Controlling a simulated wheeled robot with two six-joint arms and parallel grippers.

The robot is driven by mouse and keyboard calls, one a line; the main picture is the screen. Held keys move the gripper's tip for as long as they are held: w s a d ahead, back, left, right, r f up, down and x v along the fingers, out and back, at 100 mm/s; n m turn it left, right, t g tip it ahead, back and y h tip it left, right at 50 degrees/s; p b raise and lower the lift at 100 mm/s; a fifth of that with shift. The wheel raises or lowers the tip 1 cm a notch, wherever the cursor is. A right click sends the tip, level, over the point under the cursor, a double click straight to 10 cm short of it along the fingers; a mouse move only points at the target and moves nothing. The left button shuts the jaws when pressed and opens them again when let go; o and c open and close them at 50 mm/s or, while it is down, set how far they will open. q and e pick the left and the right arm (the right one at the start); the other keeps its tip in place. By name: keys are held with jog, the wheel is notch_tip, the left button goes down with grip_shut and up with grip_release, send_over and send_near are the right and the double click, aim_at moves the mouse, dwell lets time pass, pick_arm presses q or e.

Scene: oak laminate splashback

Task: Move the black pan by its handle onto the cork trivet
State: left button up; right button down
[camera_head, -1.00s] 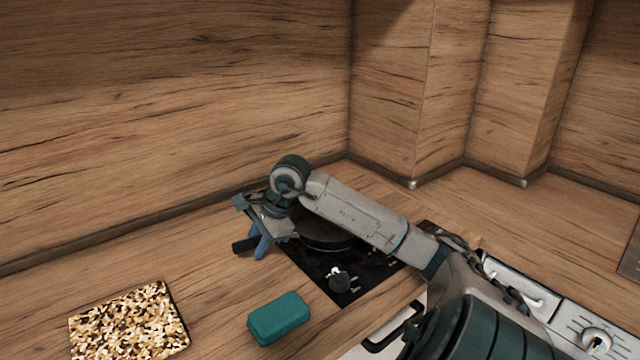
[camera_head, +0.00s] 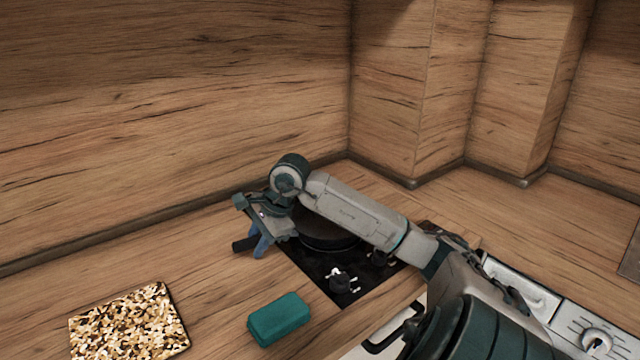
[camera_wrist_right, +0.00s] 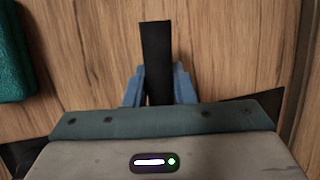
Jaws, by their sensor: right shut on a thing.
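The black pan (camera_head: 328,243) is at the hob, partly hidden behind my right arm. Its black handle (camera_head: 242,245) points left, past the hob's edge. My right gripper (camera_head: 259,245), with blue fingers, is shut on the handle. In the right wrist view the handle (camera_wrist_right: 156,50) stands out between the blue fingers (camera_wrist_right: 158,84). I cannot tell whether the pan's base touches the hob. The speckled tan cork trivet (camera_head: 128,322) lies flat and bare on the counter at lower left. My left gripper is not in view.
A teal block (camera_head: 279,319) lies on the counter between the trivet and the black hob (camera_head: 318,277), and shows at the left in the right wrist view (camera_wrist_right: 12,55). Wooden walls close off the back.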

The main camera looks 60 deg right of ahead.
jog(key=shift+r+p, duration=1.05)
jog(key=shift+r, duration=1.35)
